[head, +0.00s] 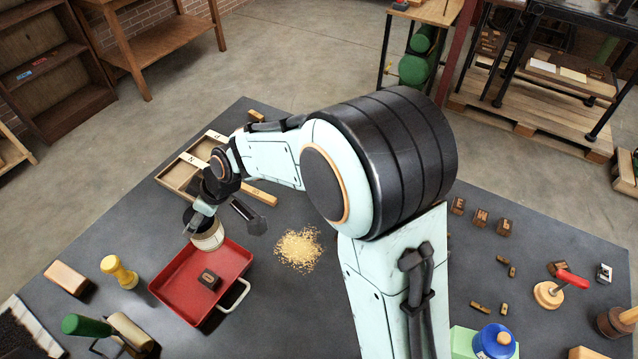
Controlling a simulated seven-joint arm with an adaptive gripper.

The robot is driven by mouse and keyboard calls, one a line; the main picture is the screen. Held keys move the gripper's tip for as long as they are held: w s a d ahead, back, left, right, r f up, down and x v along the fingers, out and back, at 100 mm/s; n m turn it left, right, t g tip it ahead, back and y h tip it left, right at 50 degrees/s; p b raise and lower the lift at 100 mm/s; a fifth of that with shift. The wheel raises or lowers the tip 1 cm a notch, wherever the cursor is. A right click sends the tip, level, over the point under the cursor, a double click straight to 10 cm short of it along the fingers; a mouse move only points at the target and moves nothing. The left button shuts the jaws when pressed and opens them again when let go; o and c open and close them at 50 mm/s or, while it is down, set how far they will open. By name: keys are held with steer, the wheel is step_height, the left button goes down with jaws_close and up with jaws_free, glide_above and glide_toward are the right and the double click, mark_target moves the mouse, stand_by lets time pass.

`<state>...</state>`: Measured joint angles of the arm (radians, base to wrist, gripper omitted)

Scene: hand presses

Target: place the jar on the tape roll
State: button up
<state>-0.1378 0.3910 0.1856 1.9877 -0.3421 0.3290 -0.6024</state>
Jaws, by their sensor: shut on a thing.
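My gripper (202,213) is at the far left end of my arm, above the back left corner of the red tray. It is shut on a pale, round-sided thing (208,238) that looks like the jar. The fingers and a dark part cover its top and left side. I cannot tell whether its bottom touches anything. I cannot make out the tape roll for sure; it may be hidden behind my gripper or arm.
The red tray (240,258) holds a dark block (208,280). A wooden divided box (178,176) is behind my gripper. Yellowish granules (299,248) lie right of the tray. A blue container (494,342) is front right.

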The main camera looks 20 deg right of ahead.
steer(key=w+d+r+m+t+h, duration=0.1)
steer(key=d+r+m, duration=0.15)
steer(key=d, duration=0.95)
steer(key=w+d+r+m+t+h, duration=0.15)
steer(key=d+m, duration=0.25)
steer(key=d, duration=0.9)
steer(key=w+d+f, duration=0.1)
steer(key=w+f, duration=1.1)
steer(key=f, duration=0.1)
steer(key=shift+w+d, duration=0.15)
steer(key=shift+w, duration=0.2)
steer(key=shift+f, duration=0.15)
steer(key=o, duration=1.2)
steer(key=shift+o, duration=0.2)
